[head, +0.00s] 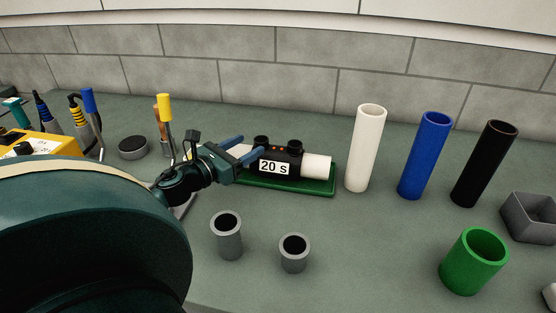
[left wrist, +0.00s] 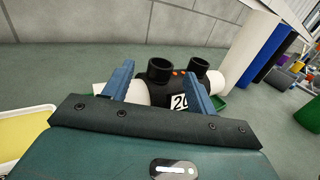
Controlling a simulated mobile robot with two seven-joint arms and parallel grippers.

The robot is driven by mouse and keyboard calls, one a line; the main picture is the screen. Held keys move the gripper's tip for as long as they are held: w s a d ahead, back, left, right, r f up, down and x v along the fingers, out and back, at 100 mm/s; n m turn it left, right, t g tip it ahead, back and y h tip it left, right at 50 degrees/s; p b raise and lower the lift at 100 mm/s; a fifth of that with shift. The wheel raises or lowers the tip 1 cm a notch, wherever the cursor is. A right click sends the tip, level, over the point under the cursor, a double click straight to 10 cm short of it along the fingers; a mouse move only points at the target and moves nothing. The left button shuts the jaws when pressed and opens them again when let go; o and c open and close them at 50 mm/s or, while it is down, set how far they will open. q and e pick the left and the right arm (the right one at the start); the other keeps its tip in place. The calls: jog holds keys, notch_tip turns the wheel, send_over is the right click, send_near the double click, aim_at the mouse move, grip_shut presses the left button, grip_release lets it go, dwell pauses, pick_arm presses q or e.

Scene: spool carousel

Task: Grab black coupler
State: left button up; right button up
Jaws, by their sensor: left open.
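The black coupler (head: 285,157) has two round stubs on top, small orange marks and a white "20 s" label. It sits around a white pipe (head: 316,167) on a green tray (head: 300,186). My left gripper (head: 253,147) is open at the coupler's left end in the head view, its blue fingertips close to the coupler. In the left wrist view the coupler (left wrist: 178,85) shows between and beyond the two fingers (left wrist: 160,68). I cannot tell whether the fingers touch it. My right gripper is not in view.
White (head: 365,150), blue (head: 425,156) and black (head: 484,165) tubes stand upright to the right. A green cup (head: 474,262) and grey box (head: 530,217) stand front right. Two grey sockets (head: 227,236) stand in front. Tools stand at the left; a brick wall closes the back.

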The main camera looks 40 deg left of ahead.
aim_at(256, 144)
pick_arm(q)
jog(key=shift+w+d+f+p, duration=0.1)
jog(key=shift+w+f+p, duration=0.05)
jog(key=shift+w, duration=0.7)
jog(key=shift+w+d+f+p, duration=0.1)
jog(key=shift+w+f, duration=0.05)
jog(key=shift+w, duration=0.7)
jog(key=shift+w+d+f+p, duration=0.1)
jog(key=shift+w+f+p, duration=0.05)
jog(key=shift+w, duration=0.7)
jog(key=shift+c, duration=0.3)
grip_shut()
jog(key=shift+r, duration=0.15)
